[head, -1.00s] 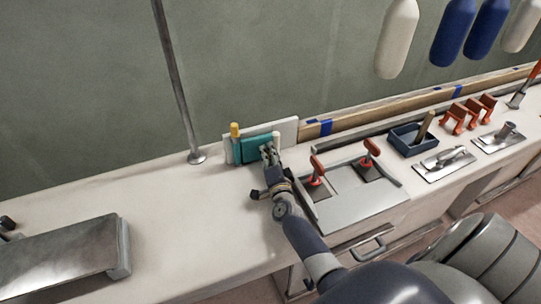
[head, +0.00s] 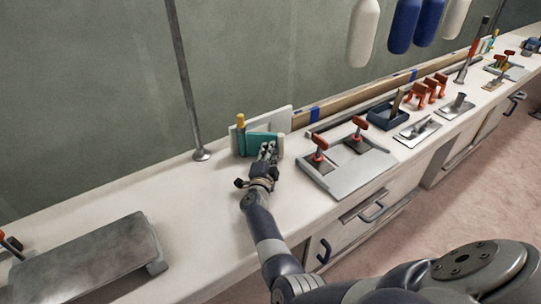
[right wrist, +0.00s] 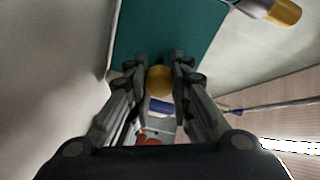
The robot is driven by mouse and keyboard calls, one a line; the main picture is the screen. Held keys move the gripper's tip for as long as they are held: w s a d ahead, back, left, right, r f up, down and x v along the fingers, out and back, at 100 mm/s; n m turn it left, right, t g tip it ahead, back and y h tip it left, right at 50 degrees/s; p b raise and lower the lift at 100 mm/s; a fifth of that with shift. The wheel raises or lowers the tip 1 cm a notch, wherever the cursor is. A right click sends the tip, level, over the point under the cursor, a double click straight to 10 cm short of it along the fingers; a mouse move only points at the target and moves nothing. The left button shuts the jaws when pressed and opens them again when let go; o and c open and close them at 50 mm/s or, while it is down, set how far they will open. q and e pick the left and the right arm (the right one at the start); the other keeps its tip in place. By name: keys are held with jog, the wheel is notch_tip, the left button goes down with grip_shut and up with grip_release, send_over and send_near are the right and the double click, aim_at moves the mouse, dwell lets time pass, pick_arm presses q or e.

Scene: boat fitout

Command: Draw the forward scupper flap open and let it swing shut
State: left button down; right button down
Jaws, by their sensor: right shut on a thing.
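The teal scupper flap (head: 262,138) stands in front of a white upright plate (head: 285,120) on the bench. A yellow-topped post (head: 240,122) is at its left end and a short white post (head: 280,146) at its right. The flap looks angled out from the plate, with a darker teal part showing at its left. My right gripper (head: 268,152) is at the flap's front, shut on its round brass-coloured knob (right wrist: 159,80). The teal face (right wrist: 168,35) fills the top middle of the right wrist view. My left gripper is not seen.
A grey panel with red-handled clamps (head: 348,175) lies right of the flap. Beyond it are a blue tray (head: 385,114), trowels and orange brackets. A metal pole (head: 183,80) stands behind left. A grey metal slab (head: 90,262) lies front left; bare bench lies between.

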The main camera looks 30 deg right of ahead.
jog(key=shift+a+f, duration=0.1)
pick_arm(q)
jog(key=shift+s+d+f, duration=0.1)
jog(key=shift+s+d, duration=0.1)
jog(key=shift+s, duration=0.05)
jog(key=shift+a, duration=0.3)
